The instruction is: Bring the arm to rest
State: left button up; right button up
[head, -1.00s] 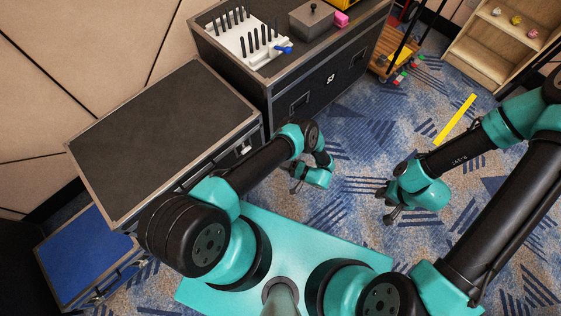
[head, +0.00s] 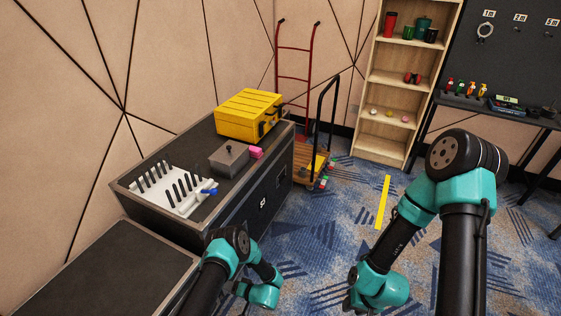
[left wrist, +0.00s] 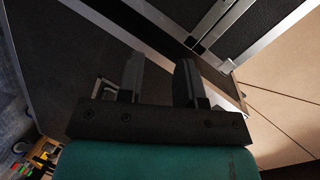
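My left gripper (left wrist: 158,82) shows its two dark fingers apart with nothing between them in the left wrist view. In the head view my left gripper (head: 246,298) is low in the picture, beside the front of the black flight case, and its fingers are small there. My right gripper (head: 350,303) hangs over the carpet at the lower middle of the head view; its fingers are mostly hidden by the wrist and I cannot tell its opening.
A black case (head: 258,205) bears a white rack (head: 165,205), a grey box (head: 229,160), a pink block (head: 256,152) and a yellow toolbox (head: 247,116). A hand truck (head: 297,80), a wooden shelf (head: 384,145) and a black desk (head: 500,110) stand behind. Carpet (head: 330,235) is open between.

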pick_arm(q)
notch_tip(320, 180, up, 9)
jog(key=w+a+n+t+h, duration=0.1)
jog(key=w+a+t+h, duration=0.15)
jog(key=h, duration=0.75)
jog(key=s+r+g+h, duration=0.3)
jog(key=s+r, duration=0.4)
jog(key=s, duration=0.2)
jog(key=s+d+r+n+g+h, duration=0.1)
jog(key=s+r+g+h, duration=0.3)
jog(key=s+r, duration=0.3)
jog(key=s, duration=0.3)
jog(key=shift+d+h, duration=0.25)
jog(key=shift+h, duration=0.05)
jog(key=shift+r, duration=0.1)
